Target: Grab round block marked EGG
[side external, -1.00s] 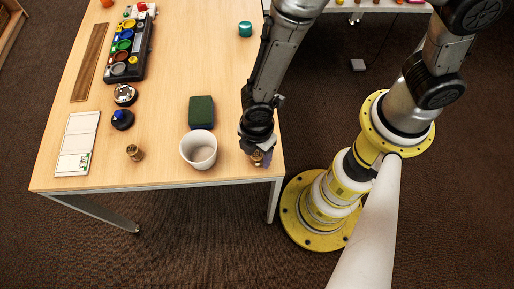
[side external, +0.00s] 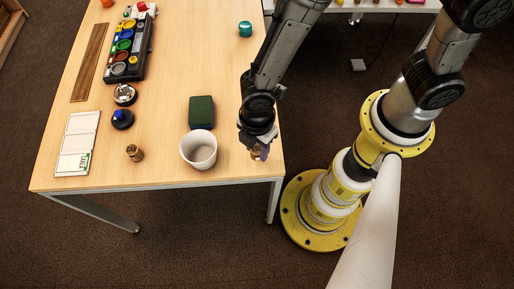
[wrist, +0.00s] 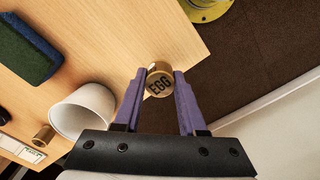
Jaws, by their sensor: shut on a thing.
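The round block marked EGG (wrist: 159,84) is a small wooden cylinder with dark letters on its top face. In the wrist view it sits between the purple fingertips of my gripper (wrist: 160,78), which is shut on it. In the side view my gripper (side external: 257,152) is at the table's front right corner. The block is mostly hidden there by the fingers. I cannot tell whether it is lifted off the table.
A white cup (side external: 199,151) stands left of my gripper, with a green and blue sponge (side external: 201,112) behind it. Another small wooden cylinder (side external: 134,152) stands farther left. The table's right edge (side external: 277,140) is close to my gripper.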

